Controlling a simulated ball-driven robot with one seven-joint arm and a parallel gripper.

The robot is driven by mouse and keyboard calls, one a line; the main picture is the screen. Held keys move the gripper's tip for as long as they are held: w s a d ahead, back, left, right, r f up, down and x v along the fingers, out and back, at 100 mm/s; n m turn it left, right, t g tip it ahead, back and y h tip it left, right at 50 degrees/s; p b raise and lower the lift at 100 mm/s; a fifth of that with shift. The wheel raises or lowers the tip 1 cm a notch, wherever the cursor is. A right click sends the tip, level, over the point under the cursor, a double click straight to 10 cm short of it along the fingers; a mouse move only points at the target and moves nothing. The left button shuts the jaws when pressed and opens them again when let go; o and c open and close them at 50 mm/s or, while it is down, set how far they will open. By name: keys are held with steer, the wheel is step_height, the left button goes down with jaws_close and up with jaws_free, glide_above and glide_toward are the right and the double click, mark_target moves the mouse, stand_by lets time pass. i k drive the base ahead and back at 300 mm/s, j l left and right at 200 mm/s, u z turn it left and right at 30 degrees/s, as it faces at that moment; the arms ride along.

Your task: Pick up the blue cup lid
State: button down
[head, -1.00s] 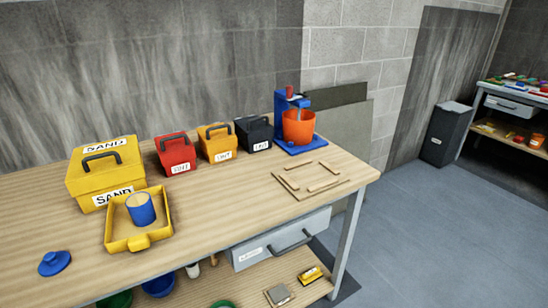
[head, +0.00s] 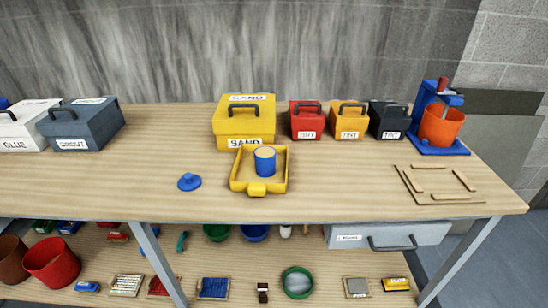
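The blue cup lid (head: 189,182) lies on the wooden bench top, left of the yellow tray. It is a small round disc with a knob on top. A blue cup (head: 265,163) with pale tan contents stands upright in the yellow tray (head: 240,183). The lid is apart from both the cup and the tray. My gripper is not in view.
Behind the tray stands a yellow SAND box (head: 230,128). Red (head: 307,123), orange-yellow and black boxes and a blue mixer (head: 436,150) stand to its right. Grout (head: 85,131) and glue boxes are at left. The bench around the lid (head: 130,185) is clear. A shelf below holds several items.

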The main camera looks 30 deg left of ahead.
mark_target(190, 183)
steer(key=u, duration=1.35)
